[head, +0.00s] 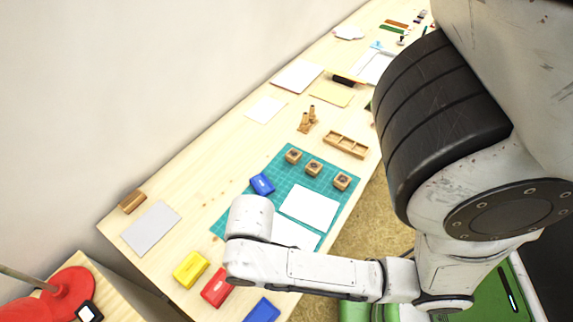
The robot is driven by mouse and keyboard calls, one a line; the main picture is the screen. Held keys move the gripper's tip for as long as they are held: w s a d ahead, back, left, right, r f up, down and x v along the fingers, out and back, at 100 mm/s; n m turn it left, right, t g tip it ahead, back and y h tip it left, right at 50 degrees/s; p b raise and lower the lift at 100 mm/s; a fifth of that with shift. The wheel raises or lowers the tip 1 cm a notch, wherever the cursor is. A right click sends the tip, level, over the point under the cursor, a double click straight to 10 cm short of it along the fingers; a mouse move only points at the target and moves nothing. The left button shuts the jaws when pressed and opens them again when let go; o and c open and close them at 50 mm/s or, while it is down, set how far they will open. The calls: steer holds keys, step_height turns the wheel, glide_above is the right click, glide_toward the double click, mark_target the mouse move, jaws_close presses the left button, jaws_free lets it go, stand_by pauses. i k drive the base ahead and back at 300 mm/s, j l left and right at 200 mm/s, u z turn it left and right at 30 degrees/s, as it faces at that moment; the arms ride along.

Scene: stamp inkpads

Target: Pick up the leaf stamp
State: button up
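Three small wooden block stamps stand in a slanting row on the far part of the green cutting mat (335,182): a left stamp (293,156), a middle stamp (314,167) and a right stamp (341,181). Each has a dark mark on top, too small to read, so I cannot tell which is the leaf stamp. My white arm reaches across the near part of the mat, nearer than the stamps and apart from them in the picture. My gripper is not visible; the arm's end hides it.
White cards (309,205) lie on the mat, one partly behind my arm. A blue inkpad (262,184) sits at the mat's left edge. Yellow (190,268), red (216,288) and blue (262,311) pads lie nearer. A wooden divided tray (346,144) stands beyond the stamps.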

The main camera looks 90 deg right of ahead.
mark_target(313, 168)
steer(key=k+j, duration=0.15)
steer(key=k, duration=0.35)
steer(key=k+j, duration=0.15)
steer(key=k, duration=0.35)
steer(key=z, duration=0.05)
